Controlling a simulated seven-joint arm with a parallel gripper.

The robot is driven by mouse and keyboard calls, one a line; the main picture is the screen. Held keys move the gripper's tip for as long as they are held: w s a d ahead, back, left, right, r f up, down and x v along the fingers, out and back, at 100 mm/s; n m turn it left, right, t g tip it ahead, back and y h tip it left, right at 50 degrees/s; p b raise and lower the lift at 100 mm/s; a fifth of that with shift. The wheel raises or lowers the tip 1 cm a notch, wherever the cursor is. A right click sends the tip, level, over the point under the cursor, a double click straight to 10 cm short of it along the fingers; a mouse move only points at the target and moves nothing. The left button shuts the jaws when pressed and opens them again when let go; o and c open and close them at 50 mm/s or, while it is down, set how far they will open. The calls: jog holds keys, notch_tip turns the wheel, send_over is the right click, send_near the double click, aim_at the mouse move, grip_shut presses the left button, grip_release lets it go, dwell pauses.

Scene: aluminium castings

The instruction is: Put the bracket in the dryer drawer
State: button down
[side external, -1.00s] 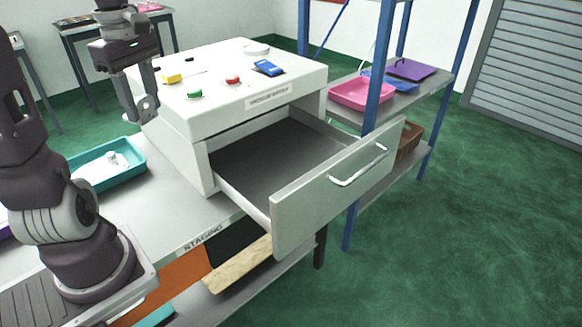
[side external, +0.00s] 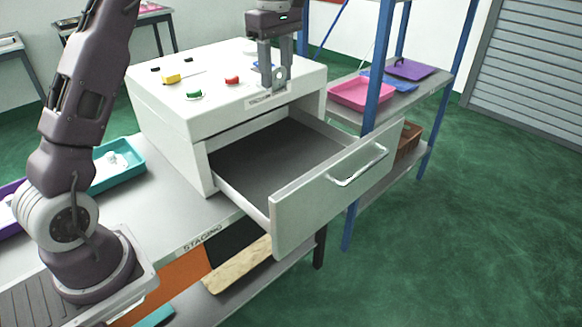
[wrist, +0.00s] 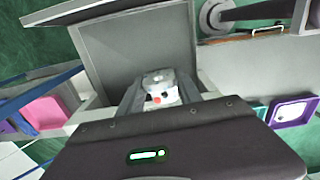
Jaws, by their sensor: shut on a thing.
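The bracket (side external: 281,76), a small grey metal piece with a round hole, is between the fingers of my gripper (side external: 273,84). In the wrist view the pale bracket (wrist: 158,80) shows between the fingertips, its lower part hidden by the gripper body. My gripper is shut on it and appears above the right front part of the white dryer (side external: 165,115). The dryer drawer (side external: 325,195) is pulled well out, and its visible grey floor is empty. The drawer also shows in the wrist view (wrist: 140,45), ahead of the fingers.
A teal tray (side external: 125,178) holds a pale part on the left. A blue-posted shelf (side external: 372,120) with a pink tray (side external: 360,95) stands close behind the drawer.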

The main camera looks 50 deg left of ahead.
jog(key=w+d+f, duration=0.2)
jog(key=d, duration=0.2)
jog(key=shift+m, duration=0.3)
jog(key=f, duration=2.6)
jog(key=shift+w+a+f, duration=0.1)
jog(key=shift+w+f, duration=0.1)
jog(key=shift+f, duration=0.2)
jog(key=shift+f, duration=0.15)
jog(key=c, duration=0.8)
grip_release()
